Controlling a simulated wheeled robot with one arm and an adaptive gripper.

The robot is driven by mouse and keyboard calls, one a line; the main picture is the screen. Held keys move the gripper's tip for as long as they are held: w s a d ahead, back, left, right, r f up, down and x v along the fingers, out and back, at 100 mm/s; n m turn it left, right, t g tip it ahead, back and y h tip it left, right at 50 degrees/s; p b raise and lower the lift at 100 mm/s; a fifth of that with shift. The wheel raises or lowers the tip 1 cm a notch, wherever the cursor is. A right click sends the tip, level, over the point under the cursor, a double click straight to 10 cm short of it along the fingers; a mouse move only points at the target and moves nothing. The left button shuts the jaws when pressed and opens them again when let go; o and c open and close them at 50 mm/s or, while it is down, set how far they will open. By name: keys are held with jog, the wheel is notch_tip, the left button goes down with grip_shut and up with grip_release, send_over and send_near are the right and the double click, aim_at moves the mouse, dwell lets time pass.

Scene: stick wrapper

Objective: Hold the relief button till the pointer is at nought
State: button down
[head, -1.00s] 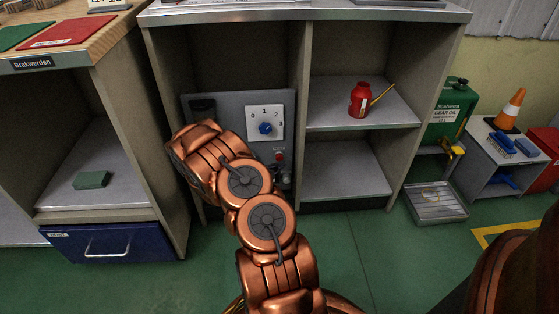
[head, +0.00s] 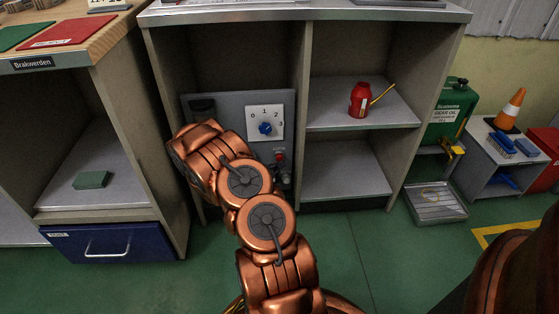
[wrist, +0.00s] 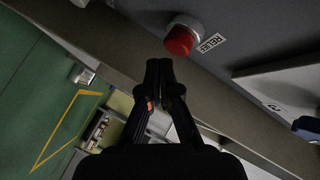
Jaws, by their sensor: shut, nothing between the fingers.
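The red relief button (wrist: 179,41) sits in a pale collar on a grey panel, beside a label reading RELIEF (wrist: 211,43). In the head view the small red button (head: 280,157) shows low on the panel (head: 225,103). My gripper (wrist: 159,66) is shut and empty, its fingertips just below and left of the button in the wrist view. I cannot tell if they touch it. In the head view my arm hides the gripper and the panel's lower left. A white plate (head: 264,112) numbered 0 to 3 carries a blue knob (head: 265,128). No gauge pointer is clearly visible.
The panel stands inside a grey shelf unit (head: 303,60), with its side wall left and a divider right. A red oil can (head: 360,100) stands on the right shelf. A blue drawer (head: 110,243) is at lower left. Green floor (head: 370,240) lies open in front.

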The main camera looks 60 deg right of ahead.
jog(key=shift+w+d, duration=0.1)
jog(key=shift+w+d, duration=0.1)
jog(key=shift+d, duration=0.05)
jog(key=shift+w+d, duration=0.4)
jog(key=shift+w, duration=0.05)
dwell(1.1)
jog(key=shift+s+a, duration=0.15)
dwell(1.5)
jog(key=shift+s+a, duration=0.5)
jog(key=shift+a, duration=0.1)
jog(key=shift+s+a+b, duration=0.4)
jog(key=shift+s+a, duration=0.4)
jog(key=shift+a, duration=0.2)
jog(key=shift+s+a+b, duration=0.4)
jog(key=shift+s+a, duration=0.4)
jog(key=shift+a, duration=0.15)
